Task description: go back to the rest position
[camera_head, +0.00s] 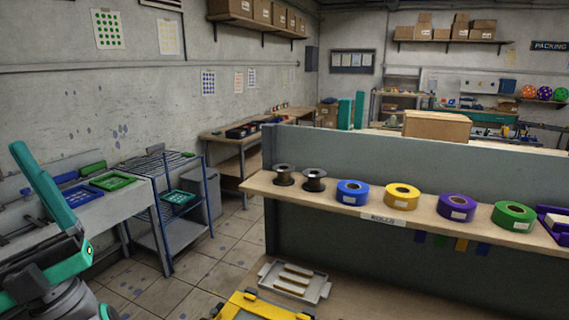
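My gripper is not in view, and no fingertips show anywhere in the head view. Teal and black arm links stand folded at the lower left edge, beside the grey bench. Whether anything is held cannot be seen.
A wooden shelf (337,208) on a grey partition (400,153) holds dark spools, a blue roll (352,192), a yellow roll (402,196), a purple roll (456,206) and a green roll (513,215). Below are a grey tray (318,291) and a yellow case (262,306). A blue rack (209,195) stands left. Tiled floor (225,253) is clear.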

